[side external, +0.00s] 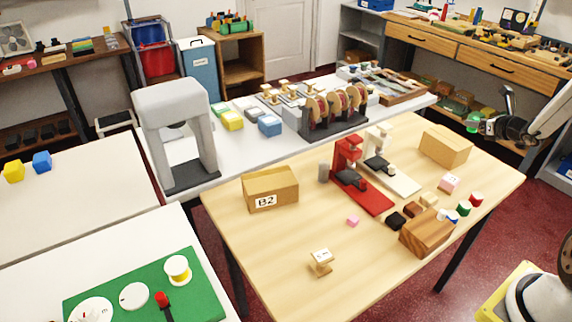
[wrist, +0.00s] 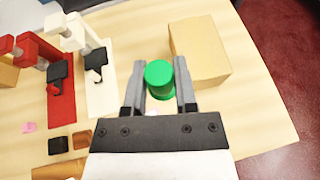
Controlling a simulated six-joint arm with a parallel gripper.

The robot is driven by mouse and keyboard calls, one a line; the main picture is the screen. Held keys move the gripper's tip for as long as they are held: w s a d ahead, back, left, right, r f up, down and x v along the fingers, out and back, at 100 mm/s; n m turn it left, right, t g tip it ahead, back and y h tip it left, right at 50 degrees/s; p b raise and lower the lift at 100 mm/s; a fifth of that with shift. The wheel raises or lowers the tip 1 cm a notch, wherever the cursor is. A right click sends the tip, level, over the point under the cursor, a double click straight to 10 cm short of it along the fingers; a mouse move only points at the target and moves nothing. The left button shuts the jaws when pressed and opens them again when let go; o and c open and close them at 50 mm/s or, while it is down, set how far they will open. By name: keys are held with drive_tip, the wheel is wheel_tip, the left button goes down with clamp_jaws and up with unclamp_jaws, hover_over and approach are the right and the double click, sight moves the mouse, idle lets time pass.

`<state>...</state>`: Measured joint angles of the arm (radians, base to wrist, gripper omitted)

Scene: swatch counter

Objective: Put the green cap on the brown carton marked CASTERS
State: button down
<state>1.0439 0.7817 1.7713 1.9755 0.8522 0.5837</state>
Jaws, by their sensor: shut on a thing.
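My gripper (side external: 481,124) is shut on the green cap (side external: 472,126), held in the air at the right of the table. In the wrist view the green cap (wrist: 160,78) sits between the fingers (wrist: 159,88). A plain brown carton (side external: 446,147) stands on the table, below and left of my gripper in the side view. In the wrist view this carton (wrist: 200,52) lies just right of the cap, apart from it. Another brown carton (side external: 270,188) stands farther left with a label reading B2. No CASTERS marking is readable on either carton.
A red stand (side external: 350,170) and a white stand (side external: 385,165) are left of the plain carton. The table's front left is mostly clear.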

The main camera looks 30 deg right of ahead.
drive_tip(key=w+d+f, duration=0.2)
drive_tip(key=w+d, duration=0.1)
hover_over(451, 144)
drive_tip(key=s, duration=0.1)
drive_tip(key=f, duration=0.4)
drive_tip(key=shift+s+a+f, duration=0.1)
drive_tip(key=shift+a, duration=0.3)
drive_tip(key=shift+w+d+f, duration=0.35)
drive_tip(key=shift+w+f, duration=0.05)
drive_tip(key=shift+f, duration=0.15)
drive_tip(key=shift+w+d+f, duration=0.2)
drive_tip(key=shift+w+f, duration=0.05)
drive_tip(key=shift+f, duration=1.6)
drive_tip(key=shift+f, duration=0.15)
drive_tip(key=shift+c, duration=2)
unclamp_jaws()
